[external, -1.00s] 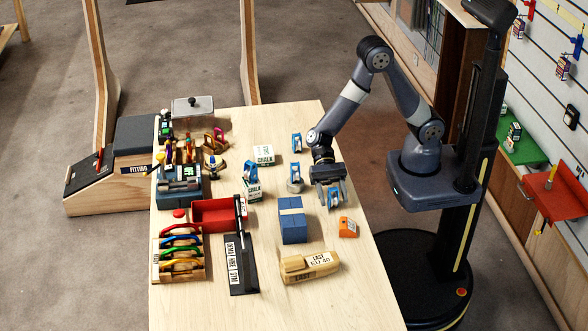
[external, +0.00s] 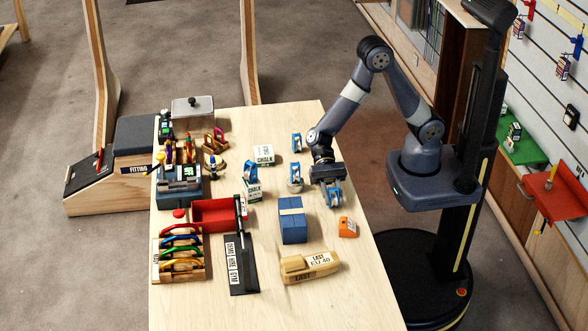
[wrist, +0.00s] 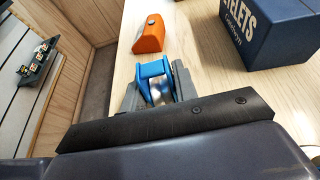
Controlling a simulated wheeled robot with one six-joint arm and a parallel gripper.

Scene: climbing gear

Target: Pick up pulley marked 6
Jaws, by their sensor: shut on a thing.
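A blue pulley with a silver wheel (wrist: 154,82) sits between the two fingers of my gripper (wrist: 156,90) in the wrist view. My gripper (external: 331,192) is shut on it, low at the right side of the table in the external view. The held pulley (external: 334,196) shows there only in part, below the gripper body. I cannot read a number on it. Other blue pulleys stand on the table: one (external: 297,142) at the back, one (external: 295,184) just left of my gripper, and one (external: 250,169) further left.
An orange block (external: 347,228) lies in front of my gripper. A blue box (external: 293,222) stands to its front left, with a wooden shoe last (external: 310,267) nearer the front. White chalk boxes (external: 264,155) and a red bin (external: 214,214) are further left. The table's right edge is close.

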